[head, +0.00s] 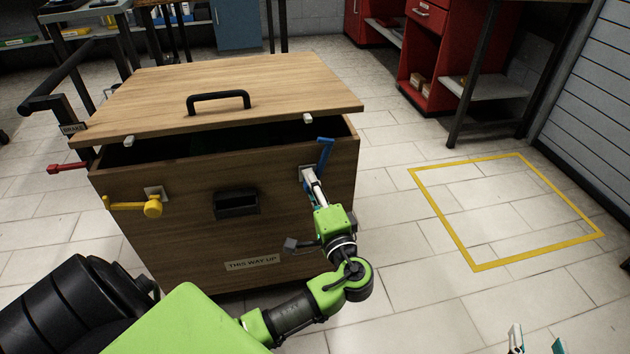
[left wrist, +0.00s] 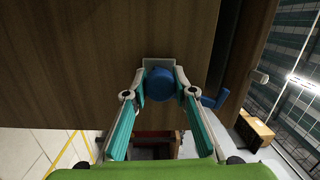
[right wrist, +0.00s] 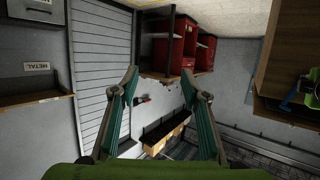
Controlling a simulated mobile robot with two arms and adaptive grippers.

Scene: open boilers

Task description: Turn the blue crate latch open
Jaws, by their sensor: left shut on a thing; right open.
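The blue latch (head: 325,152) is on the crate's front face near its upper right corner. Its handle points up and slightly right in the head view. My left gripper (head: 306,174) is shut on the latch's round blue hub (left wrist: 160,84), one finger on each side of it. The handle end (left wrist: 214,98) shows beside the right finger in the left wrist view. The wooden crate (head: 185,245) stands on the floor with its lid (head: 270,80) resting askew, a dark gap below it. My right gripper (head: 536,340) is open and empty, low at the right; its fingers also show in the right wrist view (right wrist: 160,92).
A yellow latch (head: 152,206) sits on the crate's front left, its handle pointing left. A red handle (head: 68,168) is at the crate's left side. A yellow floor square (head: 474,269) lies to the right, with clear floor around it. Red cabinets (head: 425,60) stand behind.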

